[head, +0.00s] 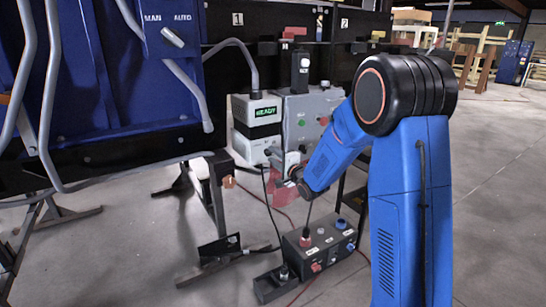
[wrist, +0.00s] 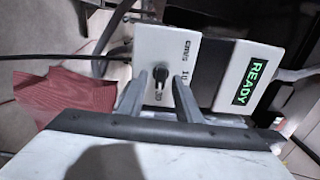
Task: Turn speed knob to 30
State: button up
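The speed knob (wrist: 159,74) is a small dark knob on a white panel (wrist: 150,45) marked "cm/s", in the wrist view. A pale scale with small figures is beside it, only partly readable. My gripper (wrist: 161,82) has its two grey fingers apart, one on each side of the knob. I cannot tell whether either finger touches it. In the head view my gripper (head: 279,166) is at the front of the detector unit (head: 248,146), and the knob cannot be made out there.
A green READY display (head: 265,112) is on the upper unit. A grey control box (head: 312,104) with buttons stands to its right. A dark switch box (head: 320,247) lies on the floor below. Cables run around the unit.

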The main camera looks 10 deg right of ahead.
jog(key=v, duration=1.6)
jog(key=shift+s, duration=0.4)
jog(key=shift+d+r, duration=0.1)
jog(key=s+d+r+n+g+h, duration=0.1)
jog(key=s+d+n+g+h, duration=0.15)
jog(key=s, duration=0.55)
jog(key=s+d+r+n+g+h, duration=0.1)
jog(key=s+d+n+g+h, duration=0.1)
jog(key=s+n+g+h, duration=0.35)
jog(key=s+a+f+n+g+y, duration=0.1)
jog(key=s+n+g, duration=0.1)
jog(key=s, duration=1.1)
jog(key=s+a+f+n+g+y, duration=0.1)
jog(key=s+n, duration=0.3)
jog(key=s, duration=0.9)
jog(key=shift+s+a+n+g, duration=0.3)
jog(key=shift+s+a+g, duration=0.1)
jog(key=shift+a+g, duration=0.25)
